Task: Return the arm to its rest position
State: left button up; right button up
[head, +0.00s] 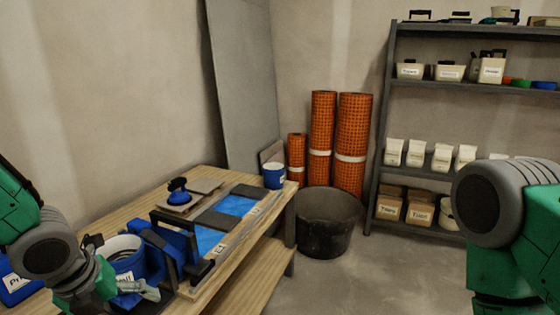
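My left arm comes in at the lower left, with its grey and green links over the near end of the wooden table (266,222). My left gripper (142,288) is low, in front of a blue bucket (124,252) and near a blue tool with a black handle (180,240). Its fingers are small and partly merge with the things behind, so I cannot tell whether they are open or shut. My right arm shows only as a large grey joint and green links at the right edge. Its gripper is out of view.
Grey tiles (216,220) lie on a blue surface on the table, near a blue-knobbed suction cup (178,191) and a blue cup (274,176). A black tub (328,222) stands on the floor, before orange rolls (352,140). A shelf rack (382,125) stands right.

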pick_arm(q)
jog(key=s+d+f+n+g, duration=0.25)
jog(key=s+f+n, duration=0.75)
jog(key=f+n, duration=0.5)
jog(key=s+a+f+n+y, duration=0.1)
jog(key=s+a+f+n, duration=0.1)
jog(key=s+f+n, duration=0.6)
jog(key=s+n, duration=0.4)
jog(key=n, duration=0.2)
jog(key=shift+s+a+f, duration=0.2)
jog(key=shift+f, duration=0.1)
jog(key=shift+d+r, duration=0.1)
jog(key=shift+d, duration=0.2)
pick_arm(e)
jog(key=shift+d+f, duration=0.1)
jog(key=shift+d, duration=0.2)
